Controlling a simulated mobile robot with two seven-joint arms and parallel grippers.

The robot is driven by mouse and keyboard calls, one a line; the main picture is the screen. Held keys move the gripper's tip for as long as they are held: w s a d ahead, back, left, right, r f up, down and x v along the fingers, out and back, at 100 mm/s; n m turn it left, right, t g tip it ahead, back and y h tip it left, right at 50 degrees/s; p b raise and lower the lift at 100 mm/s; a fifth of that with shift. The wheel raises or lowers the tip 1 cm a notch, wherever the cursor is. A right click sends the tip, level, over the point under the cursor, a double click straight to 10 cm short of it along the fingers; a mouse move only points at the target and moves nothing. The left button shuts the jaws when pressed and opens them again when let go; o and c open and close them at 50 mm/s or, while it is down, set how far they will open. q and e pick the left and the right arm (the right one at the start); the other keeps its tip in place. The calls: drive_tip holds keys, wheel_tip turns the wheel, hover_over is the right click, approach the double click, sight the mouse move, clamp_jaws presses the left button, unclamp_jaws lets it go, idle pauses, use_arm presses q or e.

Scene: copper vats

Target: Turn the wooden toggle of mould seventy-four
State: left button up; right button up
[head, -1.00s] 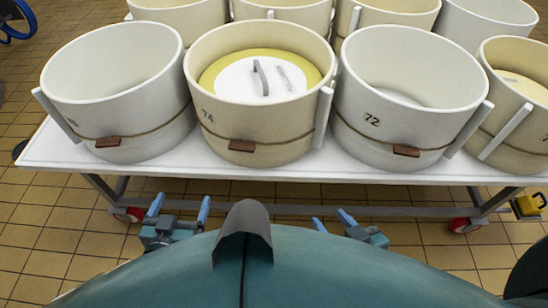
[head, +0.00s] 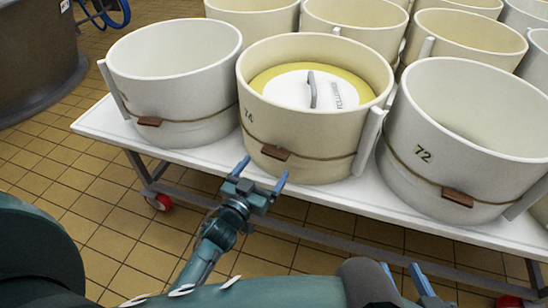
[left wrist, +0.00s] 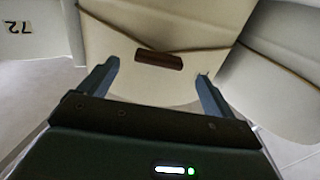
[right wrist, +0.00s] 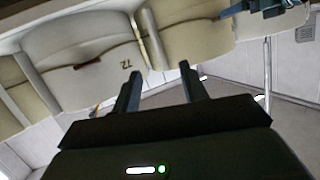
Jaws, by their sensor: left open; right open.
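Mould 74 (head: 330,137) is a cream tub with its number at the left of its wall. A white lid (head: 297,88) with a grey handle lies inside it on a yellow layer. Its brown wooden toggle (head: 275,152) sits on a cord around the front; it also shows in the left wrist view (left wrist: 158,60). My left gripper (head: 263,170) is open, just in front of and below the toggle, and apart from it. In the left wrist view the toggle lies ahead between the fingers. My right gripper (head: 403,274) is open and low at the bottom edge, below mould 72.
Mould 72 (head: 480,165) stands to the right with its own toggle (head: 457,197). Another tub (head: 180,65) stands to the left. All stand on a white wheeled table (head: 210,160). More tubs stand behind. A dark vat (head: 35,50) is at far left.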

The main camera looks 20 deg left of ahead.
sight(273, 157)
use_arm(q)
drive_tip(key=w, duration=0.3)
drive_tip(key=w+d, duration=0.1)
drive_tip(key=w, duration=0.2)
drive_tip(key=shift+b, duration=0.35)
drive_tip(key=shift+c, duration=0.2)
drive_tip(key=c, duration=0.9)
